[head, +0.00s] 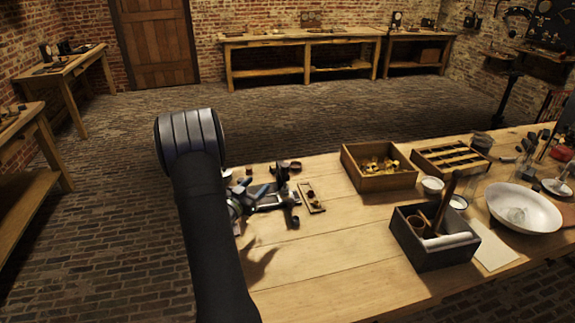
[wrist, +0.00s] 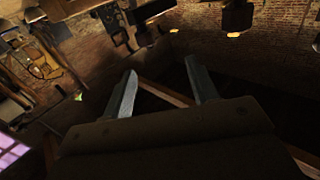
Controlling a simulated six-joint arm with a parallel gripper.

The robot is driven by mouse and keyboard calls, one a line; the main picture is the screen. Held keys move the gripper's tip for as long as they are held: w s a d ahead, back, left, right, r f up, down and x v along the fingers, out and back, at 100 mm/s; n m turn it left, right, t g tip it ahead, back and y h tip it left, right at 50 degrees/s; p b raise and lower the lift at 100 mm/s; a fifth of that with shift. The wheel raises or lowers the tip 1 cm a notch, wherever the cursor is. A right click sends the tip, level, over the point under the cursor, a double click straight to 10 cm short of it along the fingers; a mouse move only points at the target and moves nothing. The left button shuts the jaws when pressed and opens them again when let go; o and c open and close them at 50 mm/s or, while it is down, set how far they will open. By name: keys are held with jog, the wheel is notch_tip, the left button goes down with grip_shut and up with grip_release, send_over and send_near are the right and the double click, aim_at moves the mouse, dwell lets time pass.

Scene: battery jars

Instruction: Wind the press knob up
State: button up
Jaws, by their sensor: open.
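My gripper (wrist: 160,66) shows in the wrist view with its two pale fingers well apart and nothing between them. The wrist view is tilted and looks out over the brick room. A cluster of dark and metal parts (head: 268,196) stands on the workbench just right of my arm in the head view. It may include the press, but I cannot make out the press knob. My arm hides the left side of this cluster, and I cannot pick out my gripper in the head view. A small wooden tray (head: 312,205) with small pieces lies right of the cluster.
On the workbench (head: 330,262) stand a wooden box of brass pieces (head: 360,182), a slotted wooden tray (head: 440,171), a dark box (head: 437,261) with tools and a white bowl (head: 540,222). Glassware and small items crowd the right end. The front middle of the bench is clear.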

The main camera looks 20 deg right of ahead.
aim_at(287, 164)
jog(key=x, duration=0.5)
jog(key=s+d+x, duration=0.1)
jog(key=x, duration=0.5)
jog(key=s+d+x, duration=0.1)
jog(key=x, duration=0.4)
jog(key=shift+w+d, duration=0.15)
jog(key=shift+w, duration=0.05)
jog(key=c, duration=1)
jog(key=shift+y, duration=0.3)
